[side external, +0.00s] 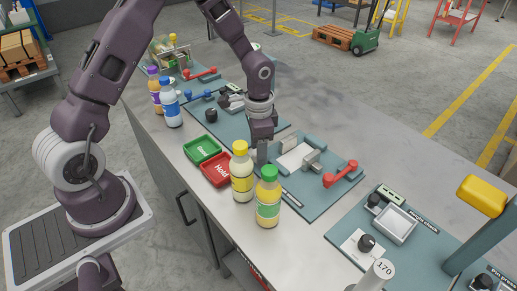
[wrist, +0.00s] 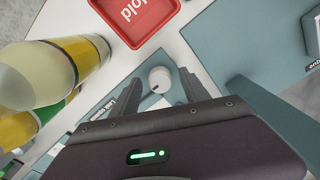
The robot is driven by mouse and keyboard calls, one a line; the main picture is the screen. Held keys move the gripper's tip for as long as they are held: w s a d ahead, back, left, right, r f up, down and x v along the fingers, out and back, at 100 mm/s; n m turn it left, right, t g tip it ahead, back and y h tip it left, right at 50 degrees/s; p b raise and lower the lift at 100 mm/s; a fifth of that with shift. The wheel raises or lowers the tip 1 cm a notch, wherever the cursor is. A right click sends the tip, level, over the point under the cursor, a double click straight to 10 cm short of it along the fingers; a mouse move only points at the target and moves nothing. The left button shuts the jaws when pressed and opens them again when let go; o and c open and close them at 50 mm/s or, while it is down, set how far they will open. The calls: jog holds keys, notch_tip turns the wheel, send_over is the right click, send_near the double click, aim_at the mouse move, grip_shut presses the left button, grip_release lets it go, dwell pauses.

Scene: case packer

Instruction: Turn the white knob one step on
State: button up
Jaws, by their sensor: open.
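The white knob (wrist: 160,79) is round, with a dark mark on its lower edge in the wrist view. It sits on a pale plate on the teal panel (wrist: 222,60). My gripper (wrist: 162,84) is open, with one dark finger on each side of the knob. A gap shows between each finger and the knob, and the height between them is hard to judge. In the side external view my gripper (side external: 262,153) points down at the panel's near left edge. The knob cannot be made out there, behind the gripper and bottles.
A yellow-capped bottle (side external: 242,175) and a green-capped bottle (side external: 267,200) stand close in front of my gripper. A red Hold tray (side external: 217,169) and a green tray (side external: 202,149) lie to the left. A red-handled clamp (side external: 340,173) is to the right.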

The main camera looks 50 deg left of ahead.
notch_tip(320, 180, up, 8)
jog(key=shift+s+d+f, duration=0.1)
jog(key=shift+f, duration=0.15)
jog(key=s+d+r+n+t, duration=0.2)
jog(key=s+r+n+t, duration=0.1)
jog(key=s+r, duration=1)
jog(key=s+d+r+n+t, duration=0.2)
jog(key=s+r, duration=0.2)
jog(key=s, duration=0.6)
jog(key=shift+s+d+r, duration=0.15)
jog(key=shift+d+r, duration=0.1)
jog(key=shift+r, duration=0.05)
